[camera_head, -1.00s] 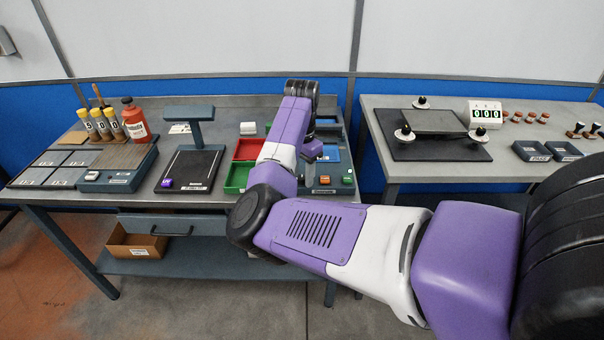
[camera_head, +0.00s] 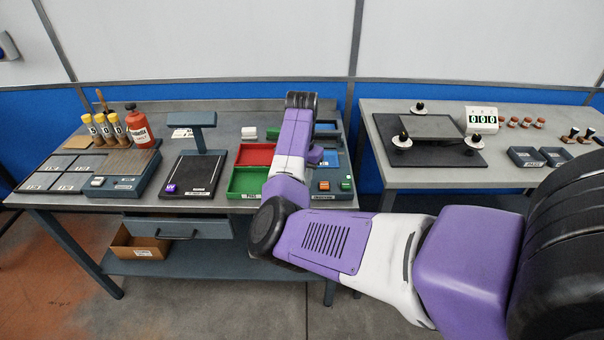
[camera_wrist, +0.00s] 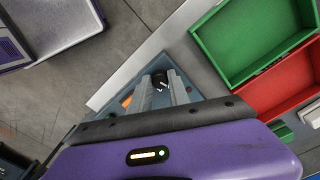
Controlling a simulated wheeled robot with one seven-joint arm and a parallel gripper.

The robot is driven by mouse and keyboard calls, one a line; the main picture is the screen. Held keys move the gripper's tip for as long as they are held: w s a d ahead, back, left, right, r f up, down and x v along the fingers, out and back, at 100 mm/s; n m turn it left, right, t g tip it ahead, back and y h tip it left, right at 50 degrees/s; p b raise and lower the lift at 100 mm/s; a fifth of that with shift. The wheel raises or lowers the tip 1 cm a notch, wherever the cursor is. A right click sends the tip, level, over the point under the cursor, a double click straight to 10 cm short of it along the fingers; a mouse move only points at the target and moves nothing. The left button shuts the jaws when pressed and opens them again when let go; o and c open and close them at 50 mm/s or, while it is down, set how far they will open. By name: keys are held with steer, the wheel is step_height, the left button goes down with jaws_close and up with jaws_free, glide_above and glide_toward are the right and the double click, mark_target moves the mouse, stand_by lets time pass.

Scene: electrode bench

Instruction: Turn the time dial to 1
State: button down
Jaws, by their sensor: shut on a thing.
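The time dial is a black knob (camera_wrist: 160,80) with a white pointer line, on a blue-grey panel (camera_wrist: 148,64) in the wrist view. My gripper (camera_wrist: 161,86) has its two grey fingers on either side of the knob, shut on it. The dial's numbers are too small to read. In the head view my gripper (camera_head: 315,156) is over the right end of the left bench, and my arm hides its fingertips and the knob.
A green tray (camera_head: 245,193) and a red tray (camera_head: 256,145) lie just left of my gripper. A panel with coloured buttons (camera_head: 346,184) is at the bench's front right. A stand with a dark base (camera_head: 203,178) is farther left. A second bench (camera_head: 408,180) stands to the right.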

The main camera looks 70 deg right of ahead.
steer(key=n+p, duration=0.3)
steer(key=shift+s+r, duration=0.1)
steer(key=shift+r, duration=0.1)
steer(key=shift+f+n+p, duration=0.1)
steer(key=shift+n+p, duration=1)
steer(key=shift+n, duration=0.3)
steer(key=c, duration=1.2)
jaws_free()
steer(key=shift+c, duration=0.2)
steer(key=shift+r+b, duration=0.3)
steer(key=shift+r, duration=3.55)
